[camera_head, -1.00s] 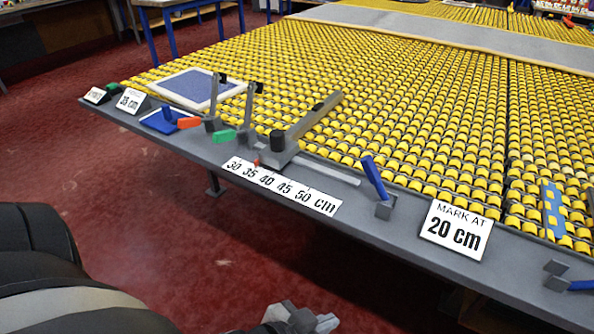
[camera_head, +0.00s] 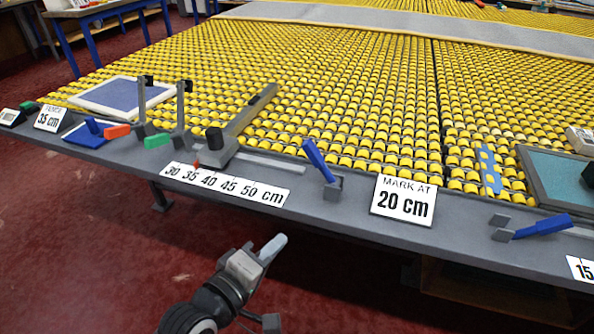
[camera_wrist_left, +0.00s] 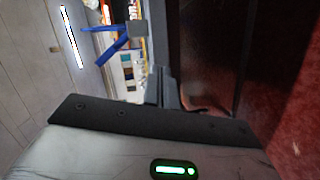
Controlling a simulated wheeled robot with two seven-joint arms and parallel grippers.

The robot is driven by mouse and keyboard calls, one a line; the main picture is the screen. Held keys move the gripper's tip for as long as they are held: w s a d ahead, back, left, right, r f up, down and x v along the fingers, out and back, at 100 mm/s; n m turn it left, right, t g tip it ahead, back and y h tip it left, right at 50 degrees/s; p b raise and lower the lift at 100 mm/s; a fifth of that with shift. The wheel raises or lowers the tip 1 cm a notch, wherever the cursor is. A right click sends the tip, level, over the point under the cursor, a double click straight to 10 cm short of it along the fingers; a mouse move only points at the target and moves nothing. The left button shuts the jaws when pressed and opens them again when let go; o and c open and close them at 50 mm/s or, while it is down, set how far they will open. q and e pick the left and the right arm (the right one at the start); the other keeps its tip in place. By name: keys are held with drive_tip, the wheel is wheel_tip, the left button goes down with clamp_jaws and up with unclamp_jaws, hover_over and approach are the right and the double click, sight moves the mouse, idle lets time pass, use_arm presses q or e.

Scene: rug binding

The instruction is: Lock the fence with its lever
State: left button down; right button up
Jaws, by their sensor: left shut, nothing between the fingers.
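The fence, a grey bar (camera_head: 250,110) on a block with a black knob (camera_head: 214,137), lies across the near edge of the yellow roller table. Its red pointer (camera_head: 196,163) is by the scale label (camera_head: 225,184), near 35. A blue lever (camera_head: 318,160) leans up and left from a grey block (camera_head: 333,189) right of the scale. I cannot tell for sure whether it is the fence's lever. My left gripper (camera_head: 275,246) is shut and empty, in front of the table edge, apart from lever and fence. Its fingers also show in the left wrist view (camera_wrist_left: 163,88). My right gripper is not seen.
The "MARK AT 20 cm" sign (camera_head: 403,200) and another blue lever (camera_head: 543,228) are to the right. Red floor (camera_head: 100,240) lies open before the table.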

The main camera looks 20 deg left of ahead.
sight(320, 164)
use_arm(q)
drive_tip(key=w+a+r+n+t+b, duration=0.1)
drive_tip(key=w+a+r+n+t, duration=0.1)
drive_tip(key=r+n, duration=0.4)
drive_tip(key=w+n+t, duration=0.1)
drive_tip(key=w+n, duration=0.1)
drive_tip(key=n, duration=0.2)
drive_tip(key=shift+w+a+r+n, duration=0.2)
drive_tip(key=shift+w+r+n, duration=0.05)
drive_tip(key=shift+w+n, duration=0.05)
drive_tip(key=x, duration=1)
drive_tip(key=shift+r, duration=0.15)
drive_tip(key=shift+r, duration=0.1)
